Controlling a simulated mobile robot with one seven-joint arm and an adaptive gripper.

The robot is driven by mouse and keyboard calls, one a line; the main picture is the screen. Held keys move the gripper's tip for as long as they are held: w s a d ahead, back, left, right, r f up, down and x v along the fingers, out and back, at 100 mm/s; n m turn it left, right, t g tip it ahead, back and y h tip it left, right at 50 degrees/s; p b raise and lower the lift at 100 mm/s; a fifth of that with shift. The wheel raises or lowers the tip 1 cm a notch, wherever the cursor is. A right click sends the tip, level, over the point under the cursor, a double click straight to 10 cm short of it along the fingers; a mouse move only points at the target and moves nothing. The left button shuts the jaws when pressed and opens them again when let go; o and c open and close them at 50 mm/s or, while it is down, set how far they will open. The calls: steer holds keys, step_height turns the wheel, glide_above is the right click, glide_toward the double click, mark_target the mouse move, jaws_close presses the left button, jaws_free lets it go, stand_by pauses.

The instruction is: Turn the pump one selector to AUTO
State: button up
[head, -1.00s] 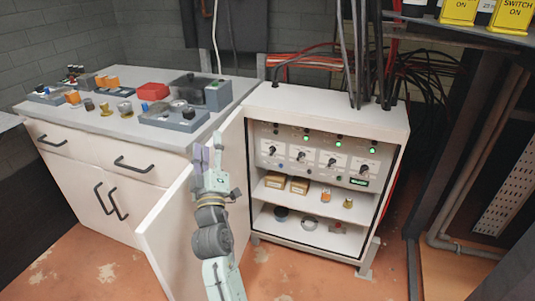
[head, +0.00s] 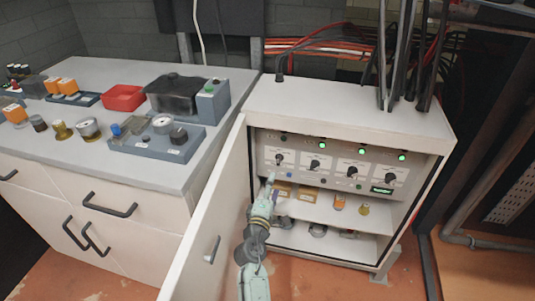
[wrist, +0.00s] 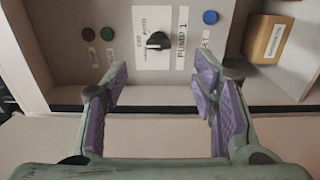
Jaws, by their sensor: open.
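The pump one selector is a black knob on a white plate; in the wrist view it (wrist: 158,41) sits between and beyond my fingertips, beside the PUMP 1 label (wrist: 183,32). In the head view the selector (head: 279,159) is the leftmost of the row on the cabinet panel. A pale mark on the knob points toward the left of the wrist view; the small position words are hard to read. My gripper (wrist: 161,78) is open and empty, its purple pads on either side of the line to the knob, apart from it. In the head view my gripper (head: 268,188) is just before the panel's lower left.
The open cabinet door (head: 208,225) stands left of my arm. A blue button (wrist: 210,17), a green button (wrist: 106,33) and a red button (wrist: 92,62) flank the selector. A cardboard box (wrist: 267,39) sits on the shelf nearby. A workbench (head: 180,165) stands left.

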mark_target(278, 162)
steer(key=w, duration=0.3)
steer(key=w+d, duration=0.1)
steer(key=w, duration=0.3)
steer(key=w+p, duration=0.1)
steer(key=w, duration=0.3)
steer(key=shift+w+d+r, duration=0.1)
steer(key=shift+d, duration=0.3)
steer(key=c, duration=1.2)
steer(key=shift+o, duration=0.2)
